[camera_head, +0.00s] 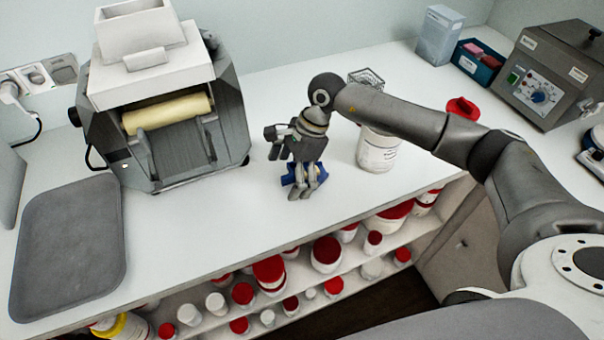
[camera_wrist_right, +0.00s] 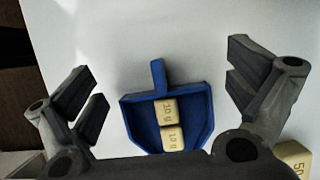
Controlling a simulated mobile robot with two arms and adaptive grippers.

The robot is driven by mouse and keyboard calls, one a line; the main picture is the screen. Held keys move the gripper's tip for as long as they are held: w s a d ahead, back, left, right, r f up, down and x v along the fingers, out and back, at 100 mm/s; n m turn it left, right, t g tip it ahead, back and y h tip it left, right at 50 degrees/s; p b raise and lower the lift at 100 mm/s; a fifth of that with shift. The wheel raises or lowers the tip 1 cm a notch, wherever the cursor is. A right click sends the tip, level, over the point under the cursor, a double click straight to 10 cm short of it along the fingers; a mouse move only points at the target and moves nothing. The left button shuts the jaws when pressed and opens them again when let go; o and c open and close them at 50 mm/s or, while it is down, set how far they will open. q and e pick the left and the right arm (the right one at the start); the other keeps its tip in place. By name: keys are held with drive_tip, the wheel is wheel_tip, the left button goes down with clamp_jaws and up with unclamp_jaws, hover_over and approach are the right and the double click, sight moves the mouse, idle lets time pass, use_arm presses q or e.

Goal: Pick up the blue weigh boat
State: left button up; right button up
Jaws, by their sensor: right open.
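The blue weigh boat (camera_head: 288,180) stands on the white counter, mostly hidden behind my right gripper (camera_head: 303,192) in the head view. In the right wrist view the boat (camera_wrist_right: 145,122) is a blue scoop shape with a short handle, and two small tan blocks marked 10 g (camera_wrist_right: 168,112) lie inside it. My right gripper is open, pointing down over the boat. Its fingers stand apart to either side of the boat, with nothing between them held. I cannot tell their exact height above the counter. My left gripper is not in view.
A roller mill (camera_head: 168,105) stands left of the gripper, and a grey tray (camera_head: 70,245) lies at the far left. A white tub (camera_head: 378,150) stands close on the right. A tan block marked 50 (camera_wrist_right: 296,158) lies near the boat. The counter's front edge is close.

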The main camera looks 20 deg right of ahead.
drive_tip(key=c, duration=1)
drive_tip(key=shift+c, duration=0.2)
drive_tip(key=shift+r, duration=0.15)
